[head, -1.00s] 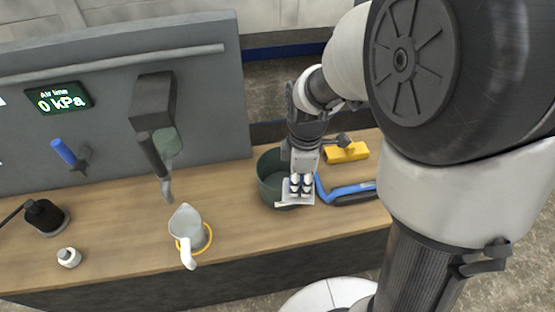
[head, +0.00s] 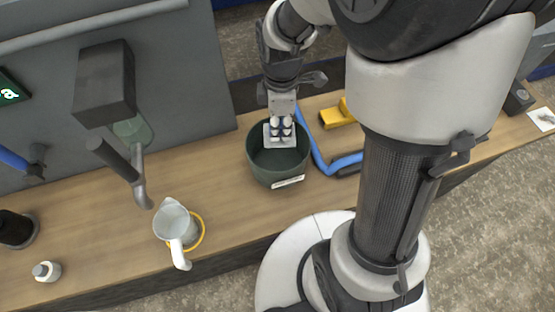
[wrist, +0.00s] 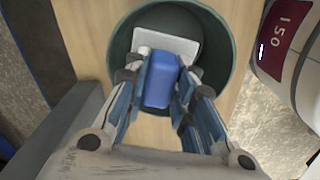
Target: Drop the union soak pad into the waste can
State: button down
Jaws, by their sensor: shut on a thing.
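The union soak pad (head: 272,140) is a flat, pale square held at the fingertips of my gripper (head: 281,128). The wrist view also shows the white pad (wrist: 165,45) with a blue block-like part (wrist: 161,80) between the fingers. My gripper is shut on it and points down. The waste can (head: 262,168) is a dark green round bin with a pale label on its front. The pad is over the can's opening, within the rim outline in both views. I cannot tell how far it is above or below the rim.
A blue-handled tool (head: 318,150) and a yellow object (head: 337,115) lie right of the can. A clear jug (head: 176,222) stands in a yellow ring to the left. A small white bottle (head: 46,271) sits at the far left. Bare bench lies between jug and can.

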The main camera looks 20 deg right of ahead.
jog(key=shift+f+b, duration=0.35)
jog(key=shift+f, duration=0.35)
jog(key=c, duration=1.3)
grip_release()
jog(key=shift+r, duration=0.1)
notch_tip(320, 180, up, 12)
jog(key=shift+f, duration=0.1)
